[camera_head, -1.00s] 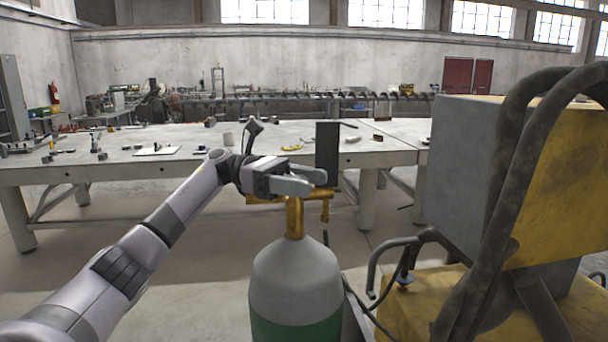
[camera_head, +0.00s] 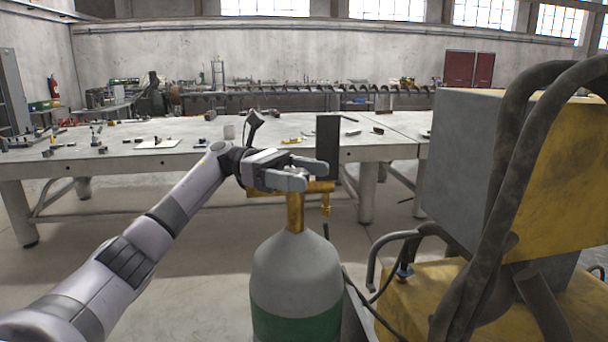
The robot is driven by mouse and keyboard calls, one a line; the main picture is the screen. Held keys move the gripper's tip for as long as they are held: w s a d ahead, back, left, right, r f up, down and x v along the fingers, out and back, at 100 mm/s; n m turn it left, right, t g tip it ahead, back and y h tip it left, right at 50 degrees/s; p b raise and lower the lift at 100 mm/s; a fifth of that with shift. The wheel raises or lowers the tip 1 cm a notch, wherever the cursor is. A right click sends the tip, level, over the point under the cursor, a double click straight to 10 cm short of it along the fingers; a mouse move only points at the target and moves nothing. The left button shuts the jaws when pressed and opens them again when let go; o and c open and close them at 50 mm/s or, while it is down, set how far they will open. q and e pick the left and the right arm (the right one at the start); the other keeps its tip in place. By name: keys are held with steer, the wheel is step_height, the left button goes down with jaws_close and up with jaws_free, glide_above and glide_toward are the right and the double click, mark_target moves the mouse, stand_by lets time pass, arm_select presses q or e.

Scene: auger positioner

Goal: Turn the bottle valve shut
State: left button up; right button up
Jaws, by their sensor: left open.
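A gas bottle (camera_head: 296,282), grey on top and green below, stands upright in the lower middle of the head view. Its brass valve (camera_head: 295,212) rises from the neck, with a brass crosspiece (camera_head: 320,187) reaching to the right. My left gripper (camera_head: 315,174) is open, with its fingers pointing right just at or above the top of the valve. The fingers hide part of the valve top. I cannot tell whether they touch it. My right gripper is not in view.
A yellow and grey machine (camera_head: 450,160) with thick dark hoses (camera_head: 510,150) stands close on the right. Cables hang beside the bottle. A long workbench (camera_head: 120,165) with scattered tools lies behind. The floor left of the bottle is clear.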

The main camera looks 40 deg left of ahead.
arm_select(q)
steer(key=v, duration=0.7)
steer(key=shift+b, duration=0.4)
steer(key=shift+t, duration=0.3)
